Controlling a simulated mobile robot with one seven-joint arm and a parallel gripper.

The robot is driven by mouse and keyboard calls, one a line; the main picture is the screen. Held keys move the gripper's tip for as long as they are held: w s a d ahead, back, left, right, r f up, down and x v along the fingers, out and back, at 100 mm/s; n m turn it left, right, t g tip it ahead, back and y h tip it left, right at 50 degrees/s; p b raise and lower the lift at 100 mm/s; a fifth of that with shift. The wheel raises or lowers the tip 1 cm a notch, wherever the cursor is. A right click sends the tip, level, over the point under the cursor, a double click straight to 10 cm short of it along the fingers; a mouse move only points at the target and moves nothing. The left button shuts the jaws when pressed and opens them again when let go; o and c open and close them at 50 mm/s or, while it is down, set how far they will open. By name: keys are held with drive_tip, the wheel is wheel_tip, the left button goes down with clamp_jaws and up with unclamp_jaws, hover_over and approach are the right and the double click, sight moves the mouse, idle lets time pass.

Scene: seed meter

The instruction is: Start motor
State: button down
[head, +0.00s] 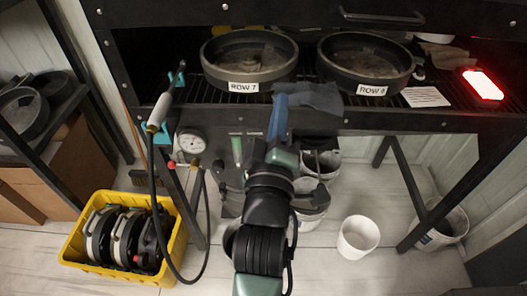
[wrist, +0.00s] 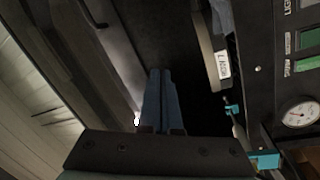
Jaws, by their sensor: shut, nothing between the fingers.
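My gripper (head: 278,103) is shut and empty, its blue fingers in front of the bench's front rail in the head view. The closed fingers also show in the wrist view (wrist: 162,80), pointing into a dark area beside the pan labelled ROW 7. A dark control panel (wrist: 277,62) stands at the right of the wrist view, apart from the fingers. It carries two green rectangular pieces, an upper one (wrist: 309,39) and a lower one (wrist: 305,64), with partly cut-off lettering. In the head view a green strip (head: 237,151) shows left of my arm. No motor is clearly identifiable.
Round pans ROW 7 (head: 249,60) and a second labelled pan (head: 366,63) sit on the rack. A gauge (head: 191,142) and hose (head: 153,195) hang at left. A yellow crate (head: 75,255), white bucket (head: 358,237) and lit red lamp (head: 484,84) are around.

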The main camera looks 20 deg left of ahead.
drive_tip(key=s+a+f+n+g+b, duration=0.1)
drive_tip(key=f+n, duration=0.1)
drive_tip(key=f, duration=0.6)
drive_tip(key=s+a+f+n+g+b, duration=0.1)
drive_tip(key=s+a+f+n, duration=0.1)
drive_tip(key=f, duration=0.6)
drive_tip(key=s+a+f+n+g+y+b, duration=0.1)
drive_tip(key=f+n, duration=0.2)
drive_tip(key=f, duration=0.5)
drive_tip(key=shift+s+a+f+g, duration=0.15)
drive_tip(key=shift+s+f+g, duration=0.1)
drive_tip(key=shift+g, duration=0.05)
drive_tip(key=b+x, duration=0.4)
drive_tip(key=x, duration=1)
drive_tip(key=shift+a+f+b, duration=0.1)
drive_tip(key=shift+b, duration=0.35)
